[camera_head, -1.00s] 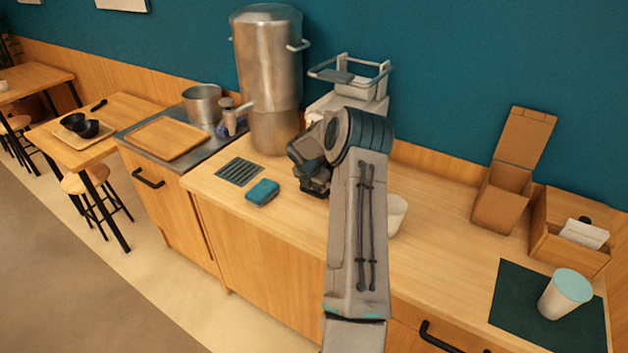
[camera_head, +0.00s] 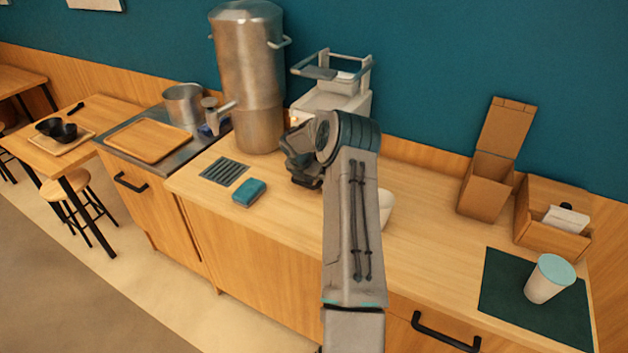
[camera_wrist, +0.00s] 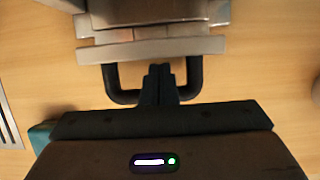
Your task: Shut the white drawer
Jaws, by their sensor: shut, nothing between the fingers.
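The white drawer (camera_wrist: 150,50) shows in the wrist view as a pale front panel with a black U-shaped handle (camera_wrist: 110,85). It belongs to the whitish unit (camera_head: 330,98) at the back of the counter in the head view. My gripper (camera_wrist: 158,72) is shut and empty, with its fingertips inside the handle loop, close to the drawer front. Whether they touch the front cannot be told. In the head view my gripper (camera_head: 302,168) is in front of the unit, and my arm hides the drawer and handle. How far the drawer stands out is not clear.
A tall steel urn (camera_head: 250,85) stands left of the unit. A teal sponge (camera_head: 249,192) and a dark grate (camera_head: 225,171) lie on the counter to the left. A white bowl (camera_head: 386,207) is partly hidden behind my arm.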

